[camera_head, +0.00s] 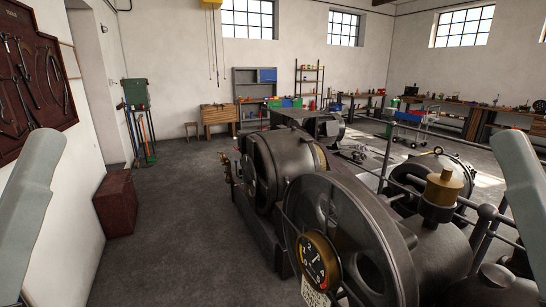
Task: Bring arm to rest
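Grey arm links of mine stand at the left and right edges of the head view, both angled upward. No fingertips show on either side, so neither gripper is in view. A large dark belt dynamo (275,165) with a big wheel (345,235) fills the middle and right foreground. A round gauge (318,262) with a brass rim sits low at its front. A brass cup (440,192) stands on top of the machine at the right. Neither arm link visibly holds anything.
A dark red box (116,203) stands on the floor by the left wall. A tool board (35,70) hangs there. A green cabinet (136,92) is farther back. Workbenches (470,115) line the far walls. The grey floor (180,220) left of the machine is clear.

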